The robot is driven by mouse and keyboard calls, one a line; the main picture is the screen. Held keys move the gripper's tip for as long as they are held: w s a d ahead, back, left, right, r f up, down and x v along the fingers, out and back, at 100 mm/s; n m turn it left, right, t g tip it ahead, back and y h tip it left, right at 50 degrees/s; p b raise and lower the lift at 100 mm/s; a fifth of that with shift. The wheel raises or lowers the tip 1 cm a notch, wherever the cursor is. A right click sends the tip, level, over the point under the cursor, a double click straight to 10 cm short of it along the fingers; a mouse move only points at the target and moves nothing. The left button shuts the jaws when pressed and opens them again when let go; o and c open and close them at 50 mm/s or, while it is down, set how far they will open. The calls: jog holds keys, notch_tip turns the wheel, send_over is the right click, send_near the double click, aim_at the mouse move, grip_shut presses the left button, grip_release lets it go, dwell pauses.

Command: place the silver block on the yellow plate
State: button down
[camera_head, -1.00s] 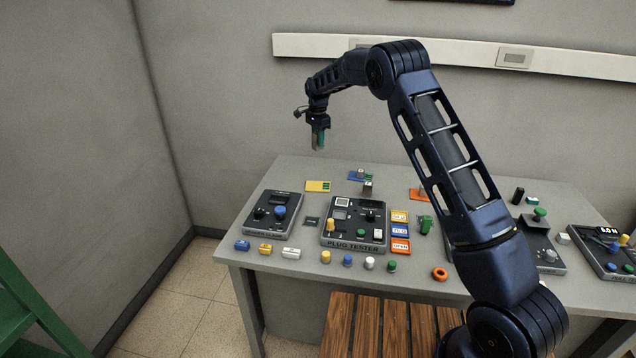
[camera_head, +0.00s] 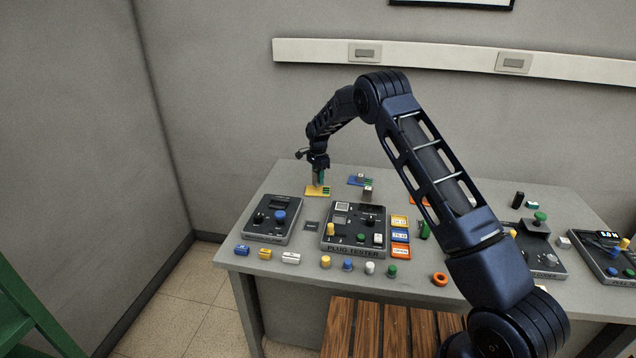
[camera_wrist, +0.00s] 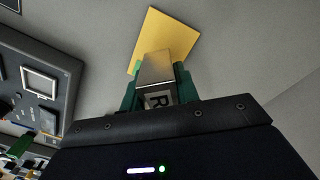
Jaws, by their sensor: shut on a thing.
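The silver block (camera_wrist: 156,69) is held between the green fingers of my gripper (camera_wrist: 158,88) in the wrist view. A dark letter R shows on its near face. The yellow plate (camera_wrist: 175,37) lies flat on the table just beyond the block, partly hidden behind it. In the head view the yellow plate (camera_head: 312,192) is at the back left of the table, with my gripper (camera_head: 318,181) low over it, pointing down. I cannot tell whether the block touches the plate.
The plug tester box (camera_head: 345,239) stands to the right and nearer. A grey device with a blue knob (camera_head: 268,222) stands in front of the plate. A blue plate (camera_head: 355,181) with a small block is to the right. Coloured pegs line the front edge.

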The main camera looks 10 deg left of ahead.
jog(key=shift+f, duration=1.3)
jog(key=shift+f, duration=0.15)
jog(key=c, duration=1)
grip_release()
jog(key=shift+c, duration=0.2)
notch_tip(320, 180, up, 12)
jog(key=shift+r, duration=0.15)
jog(key=shift+r, duration=0.1)
